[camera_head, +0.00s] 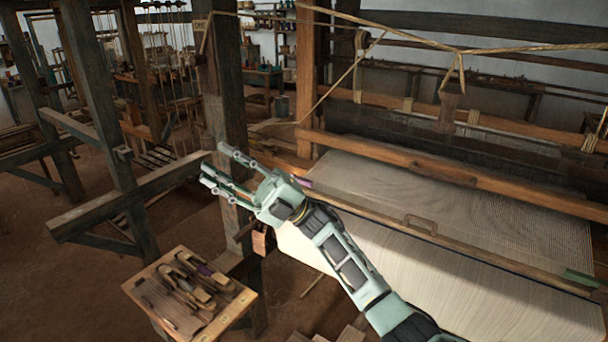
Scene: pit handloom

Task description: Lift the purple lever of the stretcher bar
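The stretcher bar (480,254) is a long wooden bar lying across the pale cloth on the loom, with a small looped wooden piece (420,224) near its middle. A small purple piece (304,183), which looks like the lever, shows at the bar's left end, just beside my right wrist. My forearm crosses in front of this end and hides part of the bar. My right gripper (212,164) is open and empty, its fingers spread and pointing left, beyond the purple piece and away from it. My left gripper is not in view.
A dark upright post (222,90) stands just behind my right fingers. A small wooden table (240,304) with several shuttle-like tools stands at lower left. A wooden beam (470,180) crosses above the cloth (430,280). A green piece (581,277) marks the bar's right end.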

